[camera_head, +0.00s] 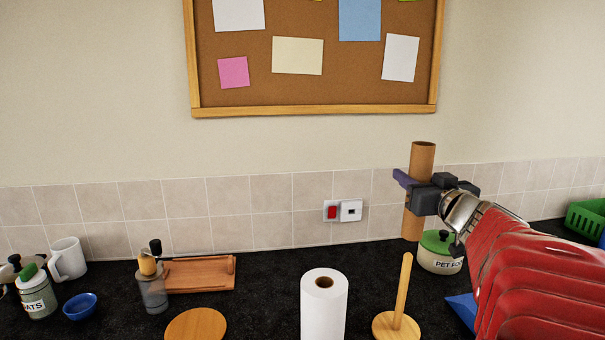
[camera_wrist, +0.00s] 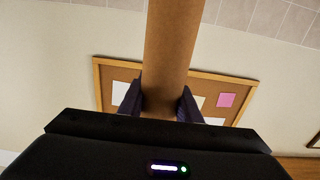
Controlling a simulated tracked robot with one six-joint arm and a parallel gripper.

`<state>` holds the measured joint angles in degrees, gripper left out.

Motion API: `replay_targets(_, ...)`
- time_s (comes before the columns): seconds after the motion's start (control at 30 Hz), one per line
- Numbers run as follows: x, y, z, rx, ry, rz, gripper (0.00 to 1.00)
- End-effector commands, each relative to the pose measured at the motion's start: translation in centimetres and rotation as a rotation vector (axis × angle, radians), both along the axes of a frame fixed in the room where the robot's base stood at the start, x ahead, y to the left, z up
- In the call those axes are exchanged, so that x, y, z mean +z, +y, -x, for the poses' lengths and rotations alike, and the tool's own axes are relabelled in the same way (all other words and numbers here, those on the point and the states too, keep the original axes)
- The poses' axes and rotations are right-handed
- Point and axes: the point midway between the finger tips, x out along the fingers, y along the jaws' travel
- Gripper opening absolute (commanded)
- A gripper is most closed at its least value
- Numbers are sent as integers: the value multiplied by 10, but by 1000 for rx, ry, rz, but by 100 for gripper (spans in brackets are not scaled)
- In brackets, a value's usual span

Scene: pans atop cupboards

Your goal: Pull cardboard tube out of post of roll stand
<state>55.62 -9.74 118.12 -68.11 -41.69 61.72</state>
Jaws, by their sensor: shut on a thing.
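The brown cardboard tube (camera_head: 423,158) stands upright in the air in the head view, clear of any post. My gripper (camera_head: 421,190) is shut on the tube around its middle. In the wrist view the tube (camera_wrist: 172,50) runs between the two dark fingers of my gripper (camera_wrist: 160,102). The roll stand (camera_head: 398,325) is on the counter, lower left of the tube, with its bare wooden post (camera_head: 403,290) pointing up. The tube's lower end appears above the counter, in front of or beside the pet food jar; the exact gap is hard to tell.
A white paper roll (camera_head: 323,305) stands left of the roll stand. A lidded pet food jar (camera_head: 440,255) is just right of the tube's lower end. A blue item (camera_head: 462,310) and a green basket (camera_head: 586,218) lie further right. A wooden disc (camera_head: 196,325) is at the left front.

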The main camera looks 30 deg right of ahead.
Motion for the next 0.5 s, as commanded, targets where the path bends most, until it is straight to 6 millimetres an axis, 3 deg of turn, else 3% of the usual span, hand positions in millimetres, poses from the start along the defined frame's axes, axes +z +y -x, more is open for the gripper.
replay_targets(0.5, 26, 0, 0, 0, -1, 1, 9)
